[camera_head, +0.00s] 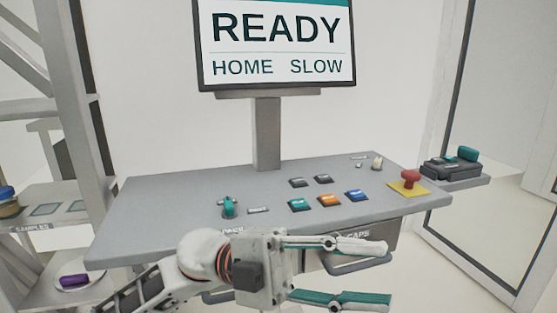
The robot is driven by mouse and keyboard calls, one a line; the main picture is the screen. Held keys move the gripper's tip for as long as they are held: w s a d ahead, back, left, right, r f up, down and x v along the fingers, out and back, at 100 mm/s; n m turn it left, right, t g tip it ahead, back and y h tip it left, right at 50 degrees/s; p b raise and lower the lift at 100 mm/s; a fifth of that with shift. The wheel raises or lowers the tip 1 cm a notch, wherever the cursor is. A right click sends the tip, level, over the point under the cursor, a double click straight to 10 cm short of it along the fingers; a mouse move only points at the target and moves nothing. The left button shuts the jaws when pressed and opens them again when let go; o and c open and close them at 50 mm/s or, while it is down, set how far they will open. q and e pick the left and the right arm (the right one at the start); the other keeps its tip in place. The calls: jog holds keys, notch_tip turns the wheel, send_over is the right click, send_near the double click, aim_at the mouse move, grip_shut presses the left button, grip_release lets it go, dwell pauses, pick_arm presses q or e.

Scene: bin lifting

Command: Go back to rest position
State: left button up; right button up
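My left gripper (338,272) comes in from the lower left and sits in front of the console's front edge. Its two fingers, with green pads, are spread apart and nothing shows between them. It covers part of the front of the console (150,215). My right gripper is not in the picture.
The console carries several coloured buttons (330,200), a green knob (228,207) and a red stop button (410,178). A monitor (278,45) reading READY, HOME, SLOW stands behind. A shelf (40,210) is at left, a side tray (470,180) at right.

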pick_arm(q)
jog(key=w+a+f+n+t+h, duration=0.2)
jog(key=w+n+t+h, duration=0.1)
jog(key=w+n+t, duration=0.3)
jog(key=w+a+f+n+t+h, duration=0.2)
jog(key=w+n+t, duration=0.2)
jog(key=n+t, duration=0.4)
jog(key=w+a+f+n+t+y, duration=0.3)
jog(key=a+f+n+t+y, duration=0.25)
jog(key=f, duration=0.25)
jog(key=w+a+f+n+t+y, duration=0.4)
jog(key=f+n+t+y, duration=0.1)
jog(key=f+n+t, duration=0.25)
jog(key=s+a+f+n+g+y+p, duration=0.1)
jog(key=s+a+f+n+y, duration=0.25)
jog(key=f, duration=0.65)
jog(key=s+a+f+n+g+y, duration=0.1)
jog(key=s+a+f+y, duration=0.4)
jog(key=f, duration=0.6)
jog(key=s+a+f+g+y, duration=0.1)
jog(key=s+a+f+g, duration=0.1)
jog(key=s+a+f, duration=0.2)
jog(key=s+a+f+n+g+y, duration=0.1)
jog(key=s+a+f+g, duration=0.2)
jog(key=s+f, duration=0.3)
notch_tip(320, 180, down, 3)
jog(key=shift+s+a+f+y, duration=0.2)
jog(key=shift+s+a+y, duration=0.1)
jog(key=shift+a, duration=0.05)
